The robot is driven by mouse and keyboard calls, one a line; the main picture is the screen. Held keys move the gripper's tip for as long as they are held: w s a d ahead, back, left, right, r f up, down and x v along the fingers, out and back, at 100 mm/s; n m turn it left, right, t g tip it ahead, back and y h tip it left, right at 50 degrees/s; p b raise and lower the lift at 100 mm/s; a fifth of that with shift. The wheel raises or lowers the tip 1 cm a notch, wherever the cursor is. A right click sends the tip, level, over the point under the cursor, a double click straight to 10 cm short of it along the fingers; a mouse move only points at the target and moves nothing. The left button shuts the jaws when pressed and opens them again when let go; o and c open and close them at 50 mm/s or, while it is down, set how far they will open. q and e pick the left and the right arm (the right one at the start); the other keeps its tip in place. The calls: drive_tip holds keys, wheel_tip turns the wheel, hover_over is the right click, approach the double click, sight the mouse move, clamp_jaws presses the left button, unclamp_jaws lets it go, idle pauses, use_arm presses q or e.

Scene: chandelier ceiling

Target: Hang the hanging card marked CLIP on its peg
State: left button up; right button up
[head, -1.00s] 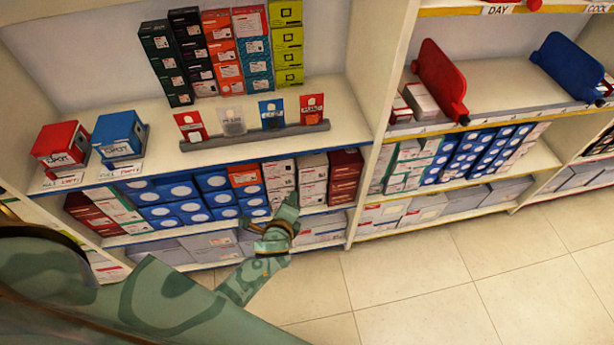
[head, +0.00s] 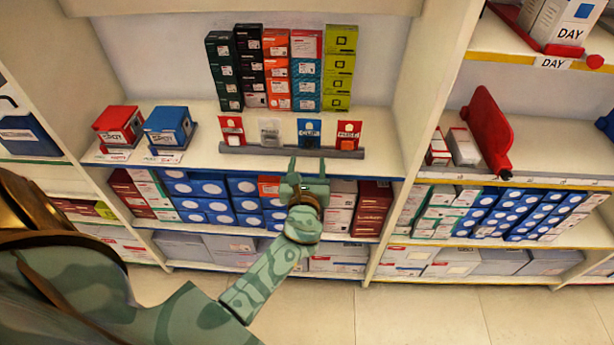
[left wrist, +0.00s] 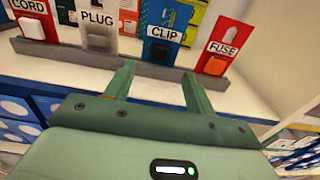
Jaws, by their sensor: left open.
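The blue card marked CLIP (head: 309,130) stands upright in a grey rack (head: 290,152) on the shelf, third from the left among the cards. It shows large in the left wrist view (left wrist: 165,28), with a white label. My left gripper (head: 307,166) is open and empty. Its two fingers point toward the rack, just in front of and below the CLIP card, not touching it as far as I can tell. In the left wrist view the fingertips (left wrist: 157,73) straddle the space below the card. I cannot make out a peg. My right gripper is not in view.
Red CORD (head: 232,128), whitish PLUG (head: 270,130) and red FUSE (head: 348,134) cards share the rack. Stacked boxes (head: 277,70) stand behind. A red box (head: 118,122) and blue box (head: 168,125) stand at left. Boxes fill the shelves below. Bare shelf lies right of the rack.

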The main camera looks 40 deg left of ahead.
sight(309, 146)
use_arm(q)
drive_tip(key=b+x, duration=0.1)
drive_tip(key=x, duration=0.6)
drive_tip(key=shift+w+a, duration=0.1)
drive_tip(key=shift+w, duration=0.15)
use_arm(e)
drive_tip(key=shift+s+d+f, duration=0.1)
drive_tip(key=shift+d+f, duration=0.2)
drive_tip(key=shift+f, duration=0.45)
use_arm(q)
drive_tip(key=c, duration=0.3)
wheel_tip(309, 146, up, 5)
drive_tip(key=p, duration=0.3)
drive_tip(key=shift+f+p, duration=0.15)
drive_tip(key=shift+p, duration=0.2)
drive_tip(key=r+p+v, duration=0.1)
drive_tip(key=p+v, duration=0.3)
drive_tip(key=v, duration=0.6)
drive_tip(key=shift+r, duration=0.15)
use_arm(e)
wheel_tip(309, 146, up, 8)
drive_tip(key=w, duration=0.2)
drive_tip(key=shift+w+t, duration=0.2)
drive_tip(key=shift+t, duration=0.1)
use_arm(q)
drive_tip(key=shift+s, duration=0.1)
